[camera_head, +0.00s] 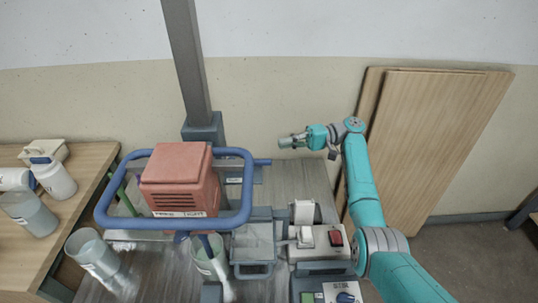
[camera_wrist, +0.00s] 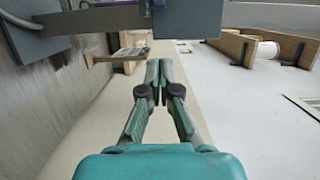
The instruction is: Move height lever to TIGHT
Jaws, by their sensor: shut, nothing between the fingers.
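A label strip reading what looks like FREE and TIGHT (camera_head: 180,214) is on the front of the red motor housing (camera_head: 178,165). A small dark blue lever-like part (camera_head: 181,237) sits just below it. A short blue bar (camera_head: 262,162) sticks out right of the blue ring guard, near a small label (camera_head: 233,180). I cannot tell which of these parts is the height lever, or its setting. My gripper (camera_head: 285,142) is to the right of the blue bar, apart from it and pointing left. In the wrist view my gripper (camera_wrist: 158,82) is shut and empty.
A grey column (camera_head: 190,70) rises behind the housing. Clear buckets (camera_head: 92,255) (camera_head: 208,258) stand at the front. A control box with a red switch (camera_head: 335,238) is at the lower right. Wooden boards (camera_head: 430,140) lean on the wall. A side table (camera_head: 85,170) holds containers.

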